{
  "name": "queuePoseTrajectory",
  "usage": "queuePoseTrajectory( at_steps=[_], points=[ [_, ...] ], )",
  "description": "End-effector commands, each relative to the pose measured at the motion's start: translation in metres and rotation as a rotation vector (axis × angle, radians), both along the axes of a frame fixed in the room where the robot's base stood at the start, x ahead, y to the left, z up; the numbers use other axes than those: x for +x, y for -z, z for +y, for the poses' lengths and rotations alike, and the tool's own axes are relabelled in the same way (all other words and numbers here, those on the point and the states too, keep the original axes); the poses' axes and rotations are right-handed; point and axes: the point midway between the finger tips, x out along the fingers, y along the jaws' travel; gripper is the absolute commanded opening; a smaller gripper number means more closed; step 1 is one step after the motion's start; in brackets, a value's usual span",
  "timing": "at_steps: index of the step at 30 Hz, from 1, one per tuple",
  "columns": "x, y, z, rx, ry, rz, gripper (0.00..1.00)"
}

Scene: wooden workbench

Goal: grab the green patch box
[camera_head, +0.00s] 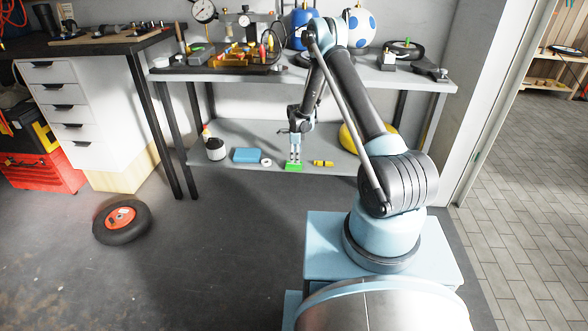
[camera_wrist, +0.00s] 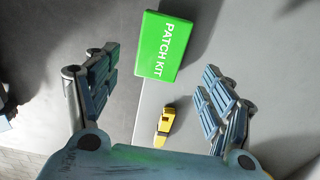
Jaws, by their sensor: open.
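The green patch box (camera_head: 294,167) lies on the front edge of the lower shelf in the head view. In the wrist view the patch box (camera_wrist: 163,46) shows white "PATCH KIT" lettering and sits ahead of the fingers, between their lines. My gripper (camera_head: 295,158) points down just above the box. In the wrist view my gripper (camera_wrist: 158,85) has its two fingers wide apart, with nothing between the pads. I cannot tell the exact height gap to the box.
On the lower shelf (camera_head: 225,163) are a yellow tool (camera_head: 323,163), a white tape roll (camera_head: 266,162), a blue box (camera_head: 247,155), a dark jar (camera_head: 215,149) and a yellow round object (camera_head: 352,140). The upper shelf (camera_head: 330,78) overhangs behind my gripper. A wheel (camera_head: 122,221) lies on the open floor.

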Motion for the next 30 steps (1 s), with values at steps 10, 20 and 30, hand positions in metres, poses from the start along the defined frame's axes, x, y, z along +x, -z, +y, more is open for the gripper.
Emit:
queuePoseTrajectory(
  at_steps=[10, 20, 30],
  points=[
    [0.001, 0.017, -0.002, 0.000, 0.001, 0.000, 0.75],
    [0.001, 0.054, -0.002, 0.000, 0.003, 0.000, 0.75],
    [0.001, 0.059, -0.002, 0.000, 0.003, 0.000, 0.64]
  ],
)
